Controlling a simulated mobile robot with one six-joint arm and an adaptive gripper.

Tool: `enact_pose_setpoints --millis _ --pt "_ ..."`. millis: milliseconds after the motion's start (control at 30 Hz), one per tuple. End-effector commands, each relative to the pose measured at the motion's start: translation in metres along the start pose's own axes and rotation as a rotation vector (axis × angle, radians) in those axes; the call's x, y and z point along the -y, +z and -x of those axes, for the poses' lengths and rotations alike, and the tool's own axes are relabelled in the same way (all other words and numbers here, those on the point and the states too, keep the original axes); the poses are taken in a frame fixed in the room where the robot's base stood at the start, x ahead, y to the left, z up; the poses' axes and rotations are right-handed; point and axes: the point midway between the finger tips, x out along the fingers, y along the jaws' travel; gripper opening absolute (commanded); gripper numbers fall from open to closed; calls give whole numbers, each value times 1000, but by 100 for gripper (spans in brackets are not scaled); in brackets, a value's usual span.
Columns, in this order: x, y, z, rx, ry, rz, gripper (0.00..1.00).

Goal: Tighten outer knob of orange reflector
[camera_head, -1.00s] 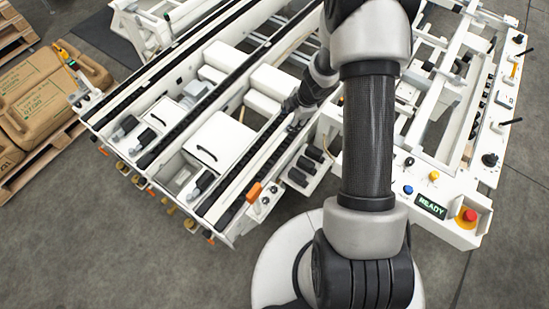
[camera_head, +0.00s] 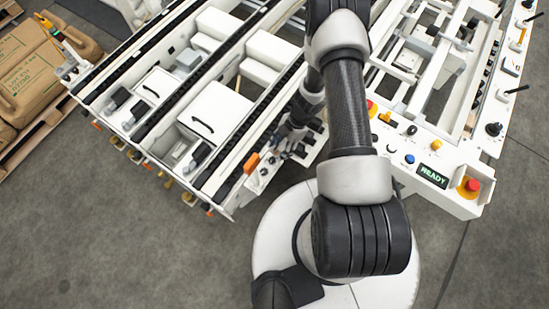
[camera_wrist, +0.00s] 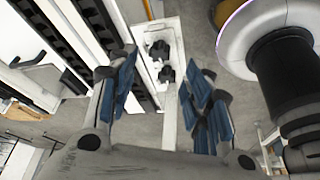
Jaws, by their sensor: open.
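The orange reflector (camera_head: 251,163) stands at the near end of a white conveyor rail in the head view. Small dark knobs sit on the white plate to its right; I cannot tell which is the outer knob. My gripper (camera_head: 288,142) is over this plate, to the right of the reflector, and the arm partly hides it. In the wrist view my gripper (camera_wrist: 160,78) is open, with blue-padded fingers apart and nothing held. A black knob (camera_wrist: 166,73) on a narrow white plate (camera_wrist: 170,115) shows between the fingers. I cannot make out the reflector there.
White conveyor rails with black chains (camera_head: 160,125) fill the left. A control panel with a READY display (camera_head: 432,176) and a red stop button (camera_head: 472,185) is at right. Brown sacks (camera_head: 30,70) lie on a pallet at far left. Grey floor is clear in front.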

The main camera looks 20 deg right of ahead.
Motion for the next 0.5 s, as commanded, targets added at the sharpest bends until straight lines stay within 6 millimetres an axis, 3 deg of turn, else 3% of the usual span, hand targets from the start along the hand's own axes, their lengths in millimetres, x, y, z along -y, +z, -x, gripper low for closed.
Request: enact_pose_setpoints --millis 33,200,500 --pt "1 1 -16 -1 -3 0 46" --pt "0 1 -44 1 -2 0 46" --pt "0 0 -64 1 0 0 46"
